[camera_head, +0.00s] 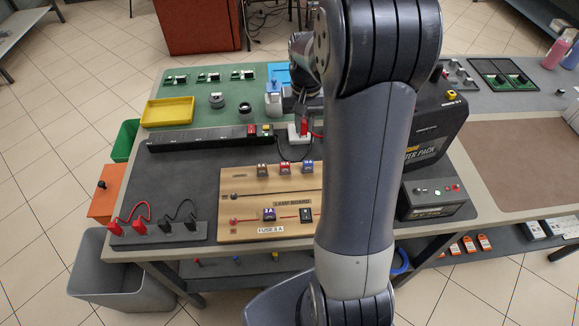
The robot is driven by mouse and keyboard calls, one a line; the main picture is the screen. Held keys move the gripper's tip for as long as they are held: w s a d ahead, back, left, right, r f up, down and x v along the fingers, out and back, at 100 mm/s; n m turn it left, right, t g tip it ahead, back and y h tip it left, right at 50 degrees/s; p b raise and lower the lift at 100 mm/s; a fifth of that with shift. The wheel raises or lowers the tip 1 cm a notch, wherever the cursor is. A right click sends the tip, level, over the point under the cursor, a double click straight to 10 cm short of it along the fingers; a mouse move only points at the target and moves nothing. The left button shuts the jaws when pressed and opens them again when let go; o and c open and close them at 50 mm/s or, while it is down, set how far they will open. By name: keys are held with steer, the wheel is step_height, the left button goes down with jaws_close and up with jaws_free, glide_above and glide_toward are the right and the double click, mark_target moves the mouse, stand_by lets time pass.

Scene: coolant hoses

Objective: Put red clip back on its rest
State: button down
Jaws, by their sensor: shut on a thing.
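A red clip (304,127) shows below my gripper (303,113), just left of my arm. My gripper is shut on it, and the fingers are small and partly hidden by my arm. The clip is over or against a small white block (293,134); I cannot tell whether they touch or whether the block is the clip's rest. A black cable (283,155) loops below the block. The starter pack (430,130), a black case, stands to the right, partly hidden behind my arm.
A wooden lamp board (245,185) carries several fuses. Red leads (127,224) and black leads (178,225) sit on a grey plate at front left. A black rail (195,140) lies behind the board. A yellow tray (168,111) and a grey box (436,197) flank the work area.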

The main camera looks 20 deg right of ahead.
step_height(320, 180, down, 10)
steer(key=shift+r, duration=0.2)
steer(key=shift+f, duration=0.1)
steer(key=shift+f, duration=0.15)
steer(key=c, duration=1.3)
jaws_free()
steer(key=shift+c, duration=0.2)
step_height(320, 180, up, 13)
steer(key=shift+f, duration=0.2)
steer(key=shift+f, duration=0.1)
